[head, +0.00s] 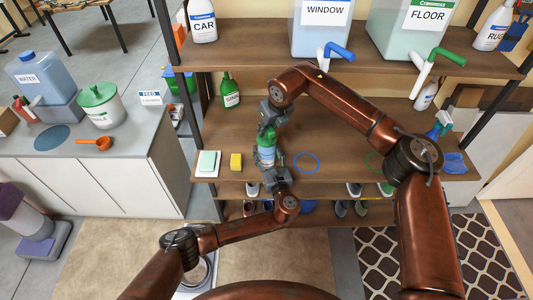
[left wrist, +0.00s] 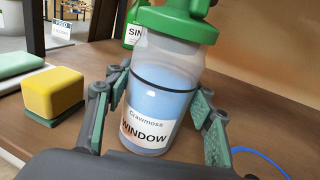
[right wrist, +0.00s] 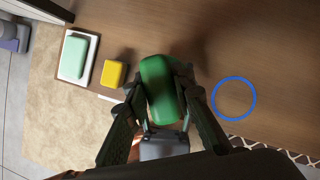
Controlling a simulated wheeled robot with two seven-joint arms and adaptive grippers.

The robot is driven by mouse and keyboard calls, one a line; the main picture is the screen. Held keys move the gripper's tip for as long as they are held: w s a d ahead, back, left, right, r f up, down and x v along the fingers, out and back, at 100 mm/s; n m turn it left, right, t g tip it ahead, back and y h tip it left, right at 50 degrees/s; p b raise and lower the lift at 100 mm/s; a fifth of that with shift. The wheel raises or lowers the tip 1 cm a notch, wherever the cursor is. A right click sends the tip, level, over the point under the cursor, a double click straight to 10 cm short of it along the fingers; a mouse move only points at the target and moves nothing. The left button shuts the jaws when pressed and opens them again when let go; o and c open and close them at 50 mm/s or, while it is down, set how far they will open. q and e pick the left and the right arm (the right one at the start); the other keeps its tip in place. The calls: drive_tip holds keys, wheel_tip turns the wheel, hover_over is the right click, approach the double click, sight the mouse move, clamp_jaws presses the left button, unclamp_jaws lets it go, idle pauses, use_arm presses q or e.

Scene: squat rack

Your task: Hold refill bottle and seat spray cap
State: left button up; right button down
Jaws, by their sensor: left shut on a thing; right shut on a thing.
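The refill bottle (left wrist: 152,105) is clear, holds blue liquid, and has a "WINDOW" label; it stands on the wooden shelf and also shows in the head view (head: 266,154). My left gripper (left wrist: 158,108) is shut around its body from the front. The green spray cap (left wrist: 178,22) sits at the bottle's top, upright as far as the left wrist view shows. My right gripper (right wrist: 162,95) is shut on the green cap (right wrist: 160,88) from above. Whether the cap's collar is fully down on the neck I cannot tell.
A yellow sponge (head: 236,161) and a pale green pad on a white tray (head: 208,163) lie left of the bottle. A blue ring (head: 306,162) lies to the right. A green bottle (head: 230,92) stands behind. Large jugs with taps (head: 322,28) stand on the shelf above.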

drive_tip(key=c, duration=1.6)
unclamp_jaws()
drive_tip(key=v, duration=1.1)
drive_tip(key=shift+s+d+r, duration=0.1)
drive_tip(key=shift+s+r, duration=0.05)
drive_tip(key=shift+r, duration=0.25)
use_arm(q)
drive_tip(key=o, duration=1.8)
drive_tip(key=o, duration=0.4)
drive_tip(key=shift+o, duration=0.2)
